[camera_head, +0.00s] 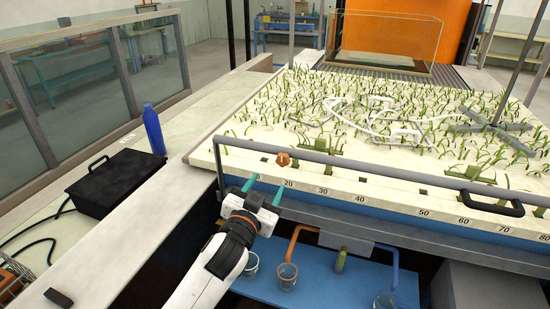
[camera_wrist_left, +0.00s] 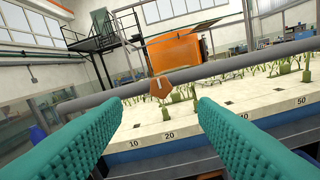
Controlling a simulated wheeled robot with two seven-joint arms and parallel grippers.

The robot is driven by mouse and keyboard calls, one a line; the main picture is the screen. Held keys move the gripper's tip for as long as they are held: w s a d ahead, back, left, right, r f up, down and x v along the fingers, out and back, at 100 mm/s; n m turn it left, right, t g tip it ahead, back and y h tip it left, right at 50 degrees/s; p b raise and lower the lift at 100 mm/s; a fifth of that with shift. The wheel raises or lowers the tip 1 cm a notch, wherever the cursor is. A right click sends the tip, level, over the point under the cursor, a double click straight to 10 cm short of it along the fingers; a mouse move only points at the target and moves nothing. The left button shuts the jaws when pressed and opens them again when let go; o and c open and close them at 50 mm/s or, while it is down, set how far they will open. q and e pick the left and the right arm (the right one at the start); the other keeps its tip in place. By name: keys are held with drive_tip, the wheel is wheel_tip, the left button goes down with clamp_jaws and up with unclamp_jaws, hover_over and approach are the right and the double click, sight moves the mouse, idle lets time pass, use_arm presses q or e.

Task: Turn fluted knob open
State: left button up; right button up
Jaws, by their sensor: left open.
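The fluted knob (camera_head: 283,159) is a small orange-brown piece at the front left of the planted bed, by the grey rail. In the left wrist view the knob (camera_wrist_left: 160,87) sits against the rail, beyond the fingertips and between them, slightly above their level. My left gripper (camera_head: 265,190) is open and empty, its two teal fingers spread, in front of the bed's edge near the 20 mark. It is apart from the knob, which lies farther off. The ribbed fingers (camera_wrist_left: 160,108) also fill both sides of the wrist view. My right gripper is not seen.
The grey rail (camera_head: 350,167) runs along the bed's front, with a black handle (camera_head: 491,203) at right. A black case (camera_head: 115,182) and blue bottle (camera_head: 154,130) stand on the left ledge. Beakers (camera_head: 287,276) and orange pipe (camera_head: 300,236) are below the bed.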

sight(282, 161)
use_arm(q)
drive_tip(key=p+x, duration=0.2)
drive_tip(key=x, duration=0.9)
drive_tip(key=shift+w+d+f, duration=0.1)
drive_tip(key=shift+w+f, duration=0.05)
drive_tip(key=c, duration=1)
drive_tip(key=shift+o, duration=0.2)
